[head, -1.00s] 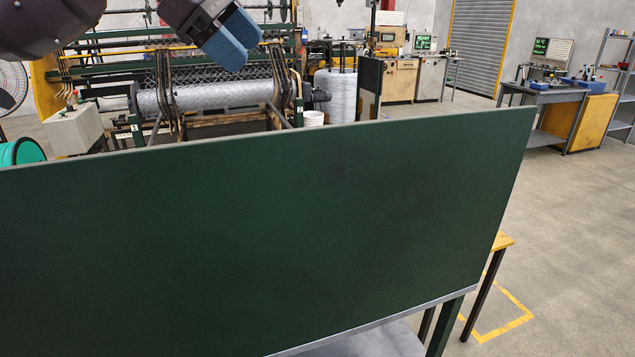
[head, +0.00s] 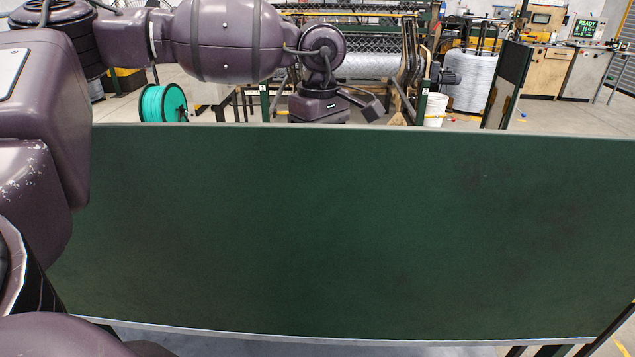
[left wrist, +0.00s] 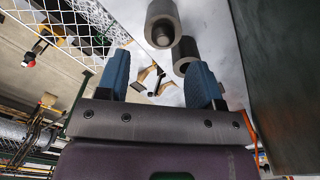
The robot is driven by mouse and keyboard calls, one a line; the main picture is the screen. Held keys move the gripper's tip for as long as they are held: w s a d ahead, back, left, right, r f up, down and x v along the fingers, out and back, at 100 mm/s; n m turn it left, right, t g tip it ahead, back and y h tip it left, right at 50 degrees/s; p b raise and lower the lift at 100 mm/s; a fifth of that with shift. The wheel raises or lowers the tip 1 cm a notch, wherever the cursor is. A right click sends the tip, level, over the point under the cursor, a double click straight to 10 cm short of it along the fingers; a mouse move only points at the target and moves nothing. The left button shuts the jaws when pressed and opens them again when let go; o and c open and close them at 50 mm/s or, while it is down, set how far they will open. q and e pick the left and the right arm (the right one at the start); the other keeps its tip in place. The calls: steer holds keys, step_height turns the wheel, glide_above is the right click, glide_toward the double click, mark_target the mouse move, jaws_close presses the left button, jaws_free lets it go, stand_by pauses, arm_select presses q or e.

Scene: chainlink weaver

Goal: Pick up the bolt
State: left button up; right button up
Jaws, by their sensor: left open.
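In the left wrist view my left gripper (left wrist: 160,82) has its two blue fingers spread, with nothing held between them. Just beyond the fingertips is a grey cylinder (left wrist: 163,12) with a dark, ridged round end (left wrist: 162,36), which may be the bolt; I cannot tell for sure. A second grey cylinder (left wrist: 185,54) is close to the right finger. In the head view my left arm reaches over the dark green panel, and its gripper is hidden behind it. No bolt can be made out there. My right gripper is in neither view.
The large green panel (head: 350,230) fills the head view and shows as a dark wall right of my gripper in the wrist view (left wrist: 275,80). Chain-link mesh (left wrist: 70,18) is at the wrist view's upper left. A teal spool (head: 163,103) stands behind the panel.

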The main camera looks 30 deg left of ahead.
arm_select(q)
steer(key=shift+s+a+f+p, duration=0.1)
steer(key=shift+f+p, duration=0.25)
steer(key=shift+f, duration=1)
steer(key=shift+s+f+p, duration=0.1)
steer(key=shift+f+p, duration=0.2)
steer(key=shift+f, duration=1.05)
steer(key=shift+c, duration=0.4)
steer(key=c, duration=1)
